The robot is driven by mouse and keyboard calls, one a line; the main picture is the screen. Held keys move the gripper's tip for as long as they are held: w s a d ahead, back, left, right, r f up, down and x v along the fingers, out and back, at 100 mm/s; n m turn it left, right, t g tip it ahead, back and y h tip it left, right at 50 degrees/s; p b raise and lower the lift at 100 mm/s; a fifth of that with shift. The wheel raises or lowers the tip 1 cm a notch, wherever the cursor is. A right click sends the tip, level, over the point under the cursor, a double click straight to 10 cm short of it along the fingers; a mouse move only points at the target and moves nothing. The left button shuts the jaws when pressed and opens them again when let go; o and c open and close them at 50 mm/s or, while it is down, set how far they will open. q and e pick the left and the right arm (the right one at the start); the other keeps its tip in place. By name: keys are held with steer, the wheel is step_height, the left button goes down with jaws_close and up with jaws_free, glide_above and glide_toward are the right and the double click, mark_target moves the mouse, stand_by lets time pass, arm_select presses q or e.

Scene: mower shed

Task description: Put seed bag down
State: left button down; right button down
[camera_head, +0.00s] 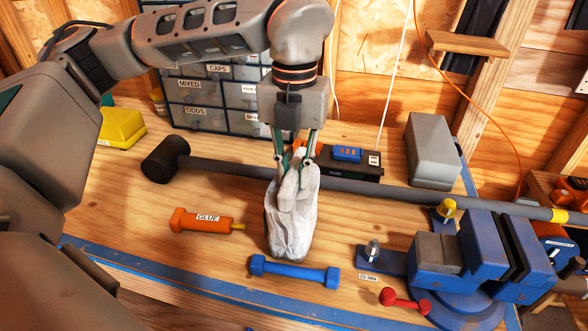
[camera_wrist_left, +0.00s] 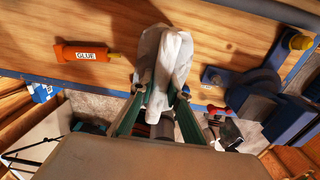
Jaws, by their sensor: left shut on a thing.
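The seed bag (camera_head: 288,218) is a pale grey-white sack in the middle of the workbench (camera_head: 200,260) in the head view. My left gripper (camera_head: 297,160) comes down from above and is shut on the bag's bunched top. The bag hangs upright below the fingers; I cannot tell whether its bottom touches the bench. In the left wrist view the bag (camera_wrist_left: 165,60) shows between the green fingers (camera_wrist_left: 160,100). My right gripper is not in view.
A long-handled mallet (camera_head: 165,159) lies behind the bag. An orange glue tube (camera_head: 200,221) is to its left, a blue dumbbell-shaped tool (camera_head: 294,271) in front. A blue vise (camera_head: 465,250) stands at the right. Labelled drawers (camera_head: 205,92) stand behind.

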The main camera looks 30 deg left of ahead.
arm_select(q)
steer(key=shift+f, duration=0.15)
steer(key=c, duration=1.9)
jaws_free()
